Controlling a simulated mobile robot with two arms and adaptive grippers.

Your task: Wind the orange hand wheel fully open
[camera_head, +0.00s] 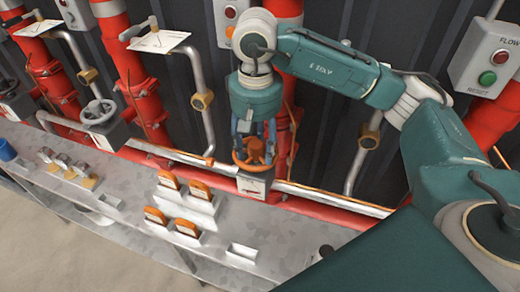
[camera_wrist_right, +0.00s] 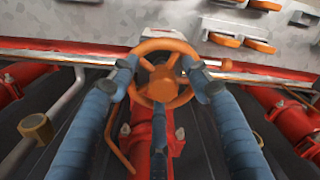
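The orange hand wheel (camera_head: 254,153) sits on a grey valve box (camera_head: 253,184) near the middle of the head view. Its round rim, spokes and hub show in the wrist view (camera_wrist_right: 164,82). My right gripper (camera_head: 254,131) is right at the wheel, pointing down at it. In the wrist view its blue fingers (camera_wrist_right: 160,66) lie at the left and right sides of the rim, with a third finger below. They are spread about as wide as the wheel. I cannot tell whether they press on the rim. My left gripper is out of view.
Red pipes and thin grey pipes (camera_head: 204,110) run behind. Another hand wheel, grey (camera_head: 98,112), is further left. A control box with buttons (camera_head: 488,58) is at the upper right.

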